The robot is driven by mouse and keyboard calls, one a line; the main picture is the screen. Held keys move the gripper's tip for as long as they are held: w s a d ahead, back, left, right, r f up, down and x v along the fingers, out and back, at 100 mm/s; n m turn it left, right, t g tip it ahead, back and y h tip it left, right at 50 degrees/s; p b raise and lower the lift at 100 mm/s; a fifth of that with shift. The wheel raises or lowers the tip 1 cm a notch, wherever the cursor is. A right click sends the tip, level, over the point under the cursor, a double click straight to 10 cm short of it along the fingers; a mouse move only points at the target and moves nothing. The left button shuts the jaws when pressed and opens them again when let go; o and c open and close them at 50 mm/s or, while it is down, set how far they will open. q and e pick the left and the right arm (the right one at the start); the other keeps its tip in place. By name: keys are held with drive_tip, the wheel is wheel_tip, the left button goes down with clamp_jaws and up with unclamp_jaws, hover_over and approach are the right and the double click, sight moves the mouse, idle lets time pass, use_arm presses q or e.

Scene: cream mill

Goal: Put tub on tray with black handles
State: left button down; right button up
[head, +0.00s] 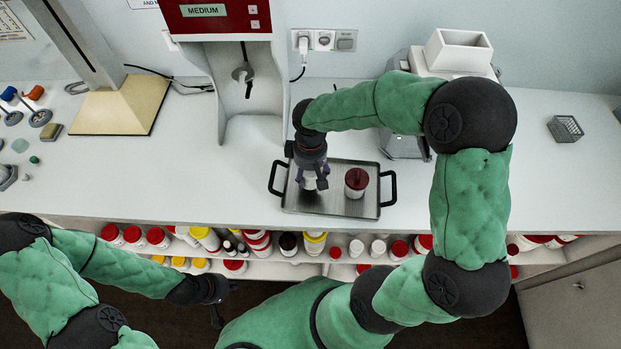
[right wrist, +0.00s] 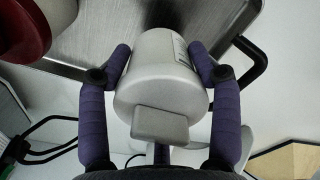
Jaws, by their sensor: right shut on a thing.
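The tray with black handles (head: 335,209) is grey metal and lies on the counter. My right gripper (head: 312,180) is over its left half, pointing down. In the right wrist view, its two purple fingers (right wrist: 160,75) are shut on a pale grey tub (right wrist: 158,85) with a square knob. The tub is mostly hidden by the gripper in the head view. I cannot tell whether its base touches the tray. My left gripper (head: 222,302) looks open and empty, low in front of the counter.
A jar with a dark red lid (head: 356,182) stands on the tray's right half, beside the held tub. A red and grey machine (head: 228,70) stands behind. Several bottles (head: 205,238) fill the shelf below. The counter (head: 170,185) is clear left of the tray.

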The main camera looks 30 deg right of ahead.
drive_tip(key=shift+w+d+f+b, duration=0.15)
drive_tip(key=shift+f+b, duration=0.15)
drive_tip(key=shift+f, duration=1.45)
drive_tip(key=shift+f, duration=0.1)
drive_tip(key=o, duration=1.6)
wheel_tip(320, 180, up, 12)
drive_tip(key=shift+r+p, duration=0.15)
drive_tip(key=shift+p, duration=1.1)
